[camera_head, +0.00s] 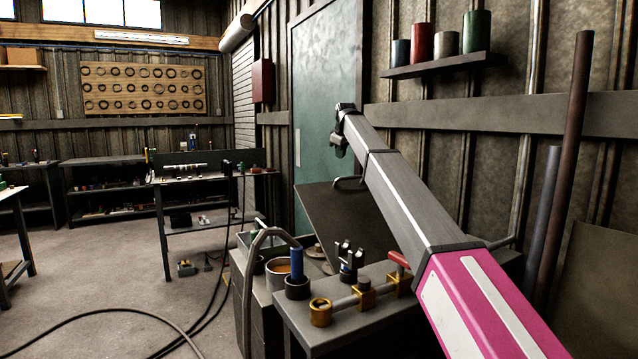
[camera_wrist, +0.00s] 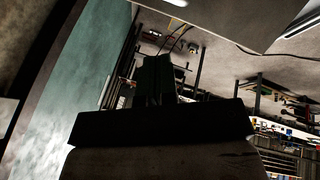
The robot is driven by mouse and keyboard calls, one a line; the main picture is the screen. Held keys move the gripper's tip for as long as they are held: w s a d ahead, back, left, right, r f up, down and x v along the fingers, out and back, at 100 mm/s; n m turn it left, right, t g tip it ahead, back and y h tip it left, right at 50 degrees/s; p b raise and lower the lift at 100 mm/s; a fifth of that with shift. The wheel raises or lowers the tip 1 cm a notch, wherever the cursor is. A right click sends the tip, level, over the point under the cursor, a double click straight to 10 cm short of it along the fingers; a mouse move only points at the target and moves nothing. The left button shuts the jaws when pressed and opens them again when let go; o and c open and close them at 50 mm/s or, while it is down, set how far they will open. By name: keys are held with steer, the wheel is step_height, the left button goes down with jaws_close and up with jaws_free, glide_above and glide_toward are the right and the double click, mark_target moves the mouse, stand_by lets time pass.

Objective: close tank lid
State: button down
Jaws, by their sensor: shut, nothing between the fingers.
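The tank lid (camera_head: 343,222) is a dark flat panel standing raised and tilted in the head view, with a curved handle (camera_head: 348,183) at its upper edge. The tank (camera_head: 316,266) is open below it, with round items inside. My gripper (camera_head: 338,152) is small in the head view, above the lid's upper edge and apart from the handle. In the wrist view my gripper (camera_wrist: 157,80) is a dark silhouette, shut and empty. A grey panel at the top of that view may be the lid; I cannot tell.
A bench (camera_head: 335,325) in front of the tank holds a blue cylinder (camera_head: 296,266), a forked metal part (camera_head: 348,257) and a shaft with brass fittings (camera_head: 345,302). A hose (camera_head: 252,262) curves beside it. A green door (camera_head: 325,90) stands behind.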

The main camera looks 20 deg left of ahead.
steer(key=s+n+y, duration=0.3)
steer(key=s+n, duration=0.6)
steer(key=n, duration=0.4)
glide_toward(317, 185)
steer(key=x, duration=0.7)
steer(key=shift+w+a+f, duration=0.15)
steer(key=shift+f, duration=0.05)
steer(key=shift+g+h, duration=0.6)
steer(key=shift+h, duration=0.1)
steer(key=x, duration=0.5)
steer(key=shift+w+a, duration=0.3)
